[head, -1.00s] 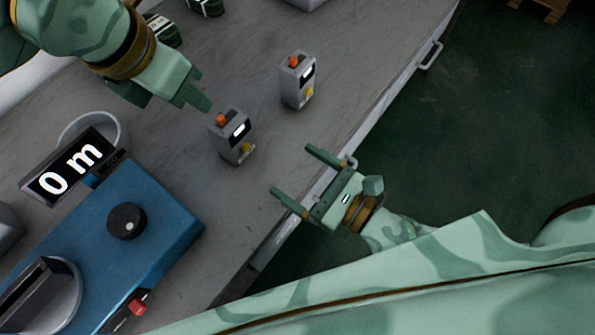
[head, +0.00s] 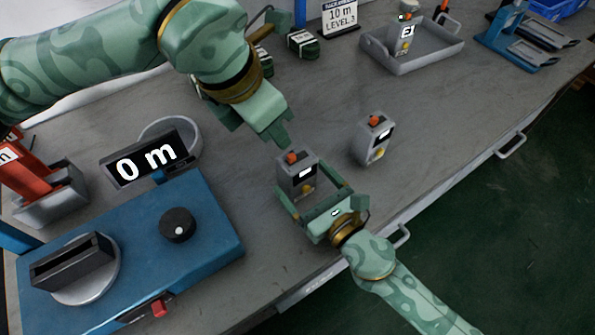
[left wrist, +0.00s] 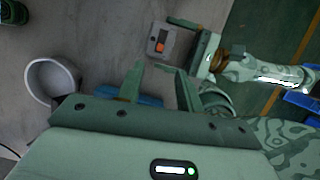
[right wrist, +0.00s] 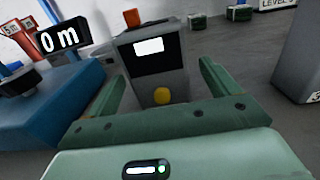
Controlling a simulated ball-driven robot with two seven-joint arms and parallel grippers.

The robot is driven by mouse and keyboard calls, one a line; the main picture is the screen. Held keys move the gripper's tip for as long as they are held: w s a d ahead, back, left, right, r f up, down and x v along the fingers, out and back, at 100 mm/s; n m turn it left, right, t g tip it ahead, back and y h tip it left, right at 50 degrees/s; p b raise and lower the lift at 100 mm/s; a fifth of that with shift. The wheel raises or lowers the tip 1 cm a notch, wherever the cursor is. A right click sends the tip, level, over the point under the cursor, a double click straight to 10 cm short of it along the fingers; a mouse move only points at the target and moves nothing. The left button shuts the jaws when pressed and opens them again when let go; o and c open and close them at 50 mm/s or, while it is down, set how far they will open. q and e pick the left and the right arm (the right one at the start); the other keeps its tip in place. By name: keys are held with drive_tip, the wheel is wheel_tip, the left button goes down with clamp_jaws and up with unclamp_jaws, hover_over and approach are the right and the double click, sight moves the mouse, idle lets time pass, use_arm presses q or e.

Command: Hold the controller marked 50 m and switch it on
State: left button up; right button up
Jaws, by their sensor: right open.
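A grey controller (head: 297,172) with an orange top knob, a lit white screen and a yellow button stands upright on the bench. My right gripper (head: 303,180) is open, with its fingers on either side of the controller's lower body; I cannot tell whether they touch it. The right wrist view shows the controller (right wrist: 153,65) between the fingers. My left gripper (head: 280,138) is above and behind the orange knob, apart from it, and looks open and empty in the left wrist view (left wrist: 160,78). A similar controller (head: 373,140) stands to the right. Their screen marks are unreadable.
A blue machine (head: 130,255) with a black dial stands at the left, beside a display (head: 147,160) reading "0 m". A grey tray (head: 430,60) at the back holds another controller (head: 404,35). A "10 m LEVEL 3" sign (head: 341,18) stands behind. Bench is clear at front right.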

drive_tip(key=shift+x, duration=1.5)
